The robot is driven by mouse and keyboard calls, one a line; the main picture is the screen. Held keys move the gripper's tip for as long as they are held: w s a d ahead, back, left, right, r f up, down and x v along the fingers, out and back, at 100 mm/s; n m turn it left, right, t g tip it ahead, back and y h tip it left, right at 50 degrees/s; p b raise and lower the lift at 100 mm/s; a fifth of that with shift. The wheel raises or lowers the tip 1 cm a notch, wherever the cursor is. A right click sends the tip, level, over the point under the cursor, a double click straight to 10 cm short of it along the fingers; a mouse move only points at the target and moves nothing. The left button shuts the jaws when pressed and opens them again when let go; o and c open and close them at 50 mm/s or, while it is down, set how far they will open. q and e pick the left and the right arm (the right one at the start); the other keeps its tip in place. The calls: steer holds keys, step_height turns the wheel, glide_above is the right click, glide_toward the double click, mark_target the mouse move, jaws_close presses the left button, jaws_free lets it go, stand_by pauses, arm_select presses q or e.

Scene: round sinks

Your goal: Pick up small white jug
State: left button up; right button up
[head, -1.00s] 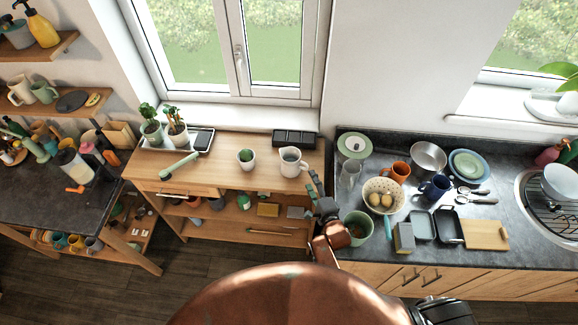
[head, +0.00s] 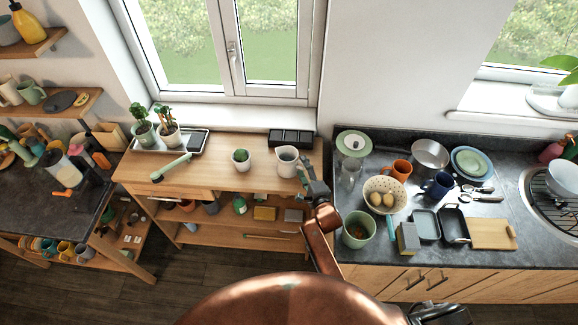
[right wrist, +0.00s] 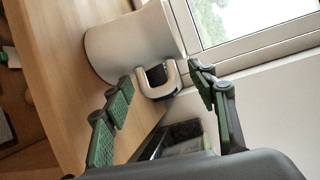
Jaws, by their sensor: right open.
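The small white jug (head: 287,160) stands upright on the wooden table below the window, near its right end. In the right wrist view the jug (right wrist: 130,45) is close, with its handle (right wrist: 160,78) facing my gripper. My right gripper (head: 306,171) is just right of the jug in the head view. In the right wrist view the open fingers (right wrist: 162,88) lie on either side of the handle, and I cannot tell whether they touch it. My left gripper is not in view.
A small potted plant (head: 241,159) stands left of the jug. A black box (head: 291,138) sits behind it. The crowded counter (head: 385,258) is to the right.

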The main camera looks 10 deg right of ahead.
steer(key=shift+c, duration=0.3)
jaws_close()
steer(key=shift+r, duration=0.1)
steer(key=shift+r, duration=0.15)
stand_by(0.3)
step_height(320, 180, up, 10)
steer(key=shift+f, duration=0.2)
stand_by(0.8)
